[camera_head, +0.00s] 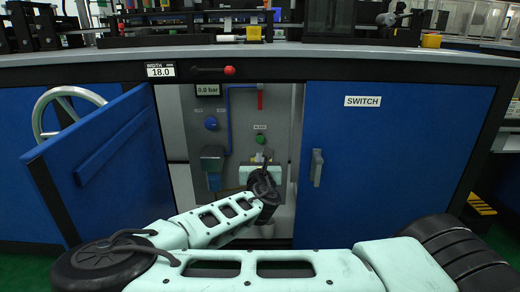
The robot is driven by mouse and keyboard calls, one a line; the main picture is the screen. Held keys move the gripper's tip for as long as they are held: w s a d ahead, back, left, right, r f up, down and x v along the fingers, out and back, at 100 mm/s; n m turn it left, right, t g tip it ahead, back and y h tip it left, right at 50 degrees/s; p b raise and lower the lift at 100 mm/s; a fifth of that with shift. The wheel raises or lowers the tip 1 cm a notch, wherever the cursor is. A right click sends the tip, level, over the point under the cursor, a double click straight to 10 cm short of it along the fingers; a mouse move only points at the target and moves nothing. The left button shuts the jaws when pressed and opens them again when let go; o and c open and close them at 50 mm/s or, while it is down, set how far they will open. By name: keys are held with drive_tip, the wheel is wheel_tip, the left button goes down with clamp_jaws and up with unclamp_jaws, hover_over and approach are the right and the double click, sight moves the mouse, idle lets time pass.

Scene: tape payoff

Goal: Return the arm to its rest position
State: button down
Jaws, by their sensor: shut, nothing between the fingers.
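My mint-green arm reaches in from the lower right, bends at the left, and its wrist is in front of the open cabinet bay. My gripper (262,158) is small and partly hidden by the wrist. It is shut and empty, just below the green button (260,139) on the grey panel (240,112). I cannot tell whether it touches the panel.
The blue door (110,160) stands open at the left, with a handwheel (62,108) behind it. The closed SWITCH door (390,160) is at the right. A worktop edge (330,56) with a red-knobbed lever (229,71) runs above. A display (208,90) reads 0.0 bar.

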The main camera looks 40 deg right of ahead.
drive_tip(key=shift+v, duration=0.85)
